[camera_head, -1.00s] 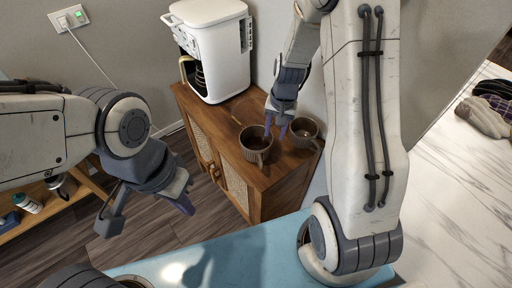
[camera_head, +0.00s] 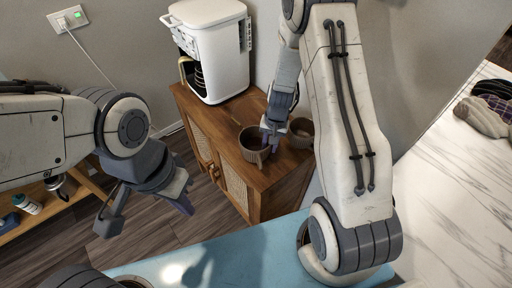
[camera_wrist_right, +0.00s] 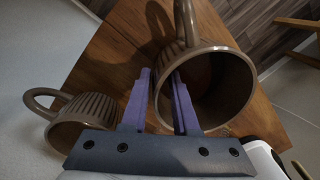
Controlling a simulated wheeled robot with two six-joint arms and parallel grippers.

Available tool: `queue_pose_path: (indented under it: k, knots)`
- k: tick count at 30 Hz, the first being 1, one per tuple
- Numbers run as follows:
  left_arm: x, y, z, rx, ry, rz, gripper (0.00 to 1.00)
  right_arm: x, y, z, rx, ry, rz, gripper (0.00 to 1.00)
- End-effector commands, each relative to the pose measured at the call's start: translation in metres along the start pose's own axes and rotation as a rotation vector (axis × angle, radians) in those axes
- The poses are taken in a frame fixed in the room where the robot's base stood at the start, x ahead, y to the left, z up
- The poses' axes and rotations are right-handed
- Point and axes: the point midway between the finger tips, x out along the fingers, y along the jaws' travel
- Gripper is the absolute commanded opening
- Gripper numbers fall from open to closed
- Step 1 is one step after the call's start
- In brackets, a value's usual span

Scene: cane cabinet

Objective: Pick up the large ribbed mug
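The larger brown ribbed mug (camera_head: 251,146) stands upright on the wooden cabinet. A second, smaller-looking ribbed mug (camera_head: 301,133) stands to its right, partly hidden by my right arm. My right gripper (camera_head: 270,143) points down at the larger mug's right rim. In the right wrist view, its purple fingers (camera_wrist_right: 162,78) lie on either side of the larger mug's (camera_wrist_right: 236,72) near wall, with a small gap between them. I cannot tell whether both fingers press on the wall. The second mug (camera_wrist_right: 84,118) is left of the fingers. My left gripper (camera_head: 146,208) is open and empty, away from the cabinet.
A white coffee machine (camera_head: 212,50) stands on the cabinet (camera_head: 282,188) behind the mugs. A grey wall is close behind the cabinet. A marble surface (camera_head: 450,190) with cloths (camera_head: 482,117) lies to the right. A low wooden shelf (camera_head: 60,205) is at left.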

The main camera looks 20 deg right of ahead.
Motion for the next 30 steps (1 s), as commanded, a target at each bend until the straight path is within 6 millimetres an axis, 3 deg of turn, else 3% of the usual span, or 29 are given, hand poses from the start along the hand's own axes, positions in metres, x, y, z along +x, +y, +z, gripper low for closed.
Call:
queue_pose_path:
  k: [2,30]
  knots:
    - [0.0,0.0,0.0,0.0,0.0,0.0,0.0,-0.0002,0.0,0.0001,0.0,0.0,0.0,0.0]
    - [-0.0001,0.0,0.0,0.0,0.0,0.0,0.0,-0.0007,0.0,0.0,0.0,0.0,0.0,0.0]
